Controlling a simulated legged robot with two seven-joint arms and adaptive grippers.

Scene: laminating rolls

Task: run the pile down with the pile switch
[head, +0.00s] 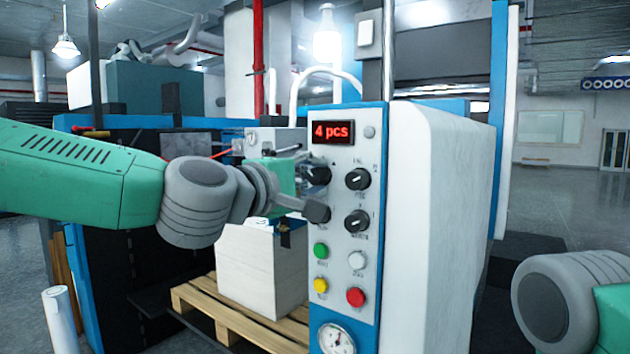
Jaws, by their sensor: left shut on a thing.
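My left gripper (317,193) reaches in from the left to the panel's left column of knobs. It is shut on a dark switch knob there; its fingers hide much of that knob, and the labels are too small to read. The white pile (255,265) stands on a wooden pallet (236,326) inside the machine, below and behind my left gripper. My right gripper is out of view; only part of my right arm shows at lower right.
Two dark knobs (357,180) sit close to the right of my left gripper. Green, white, yellow and red buttons (355,297) and a round gauge (336,340) are below. The white machine housing (432,230) stands to the right. Open floor (570,205) lies beyond it.

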